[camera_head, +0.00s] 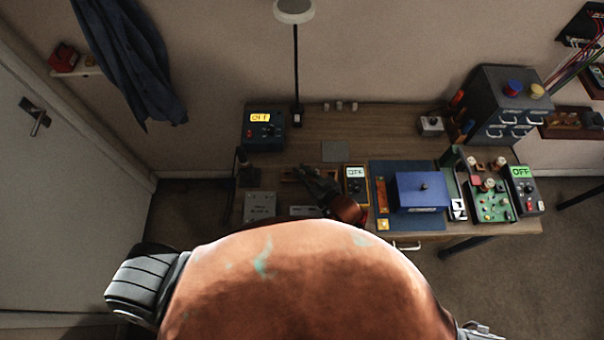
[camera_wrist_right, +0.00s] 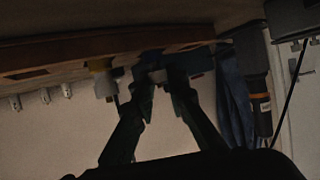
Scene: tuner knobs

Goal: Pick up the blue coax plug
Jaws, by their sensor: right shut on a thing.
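The blue coax plug (camera_wrist_right: 151,59) shows dark in the right wrist view, at the fingertips and under a wooden rack edge (camera_wrist_right: 60,58). My right gripper (camera_wrist_right: 162,75) is shut on it, with its two dark fingers angled in. Most of the plug is hidden by the fingers and shade. I cannot tell whether it is clear of the rack. In the head view my right gripper (camera_head: 318,184) is over the bench, left of the middle, and covers the plug. My left gripper is not in view.
A yellow-topped plug (camera_wrist_right: 103,66) is left of my fingers in the wrist view. On the bench (camera_head: 380,120) stand a blue box (camera_head: 422,190), a small meter (camera_head: 355,180), a green circuit board (camera_head: 492,207) and a lamp (camera_head: 296,70). The back middle of the bench is mostly free.

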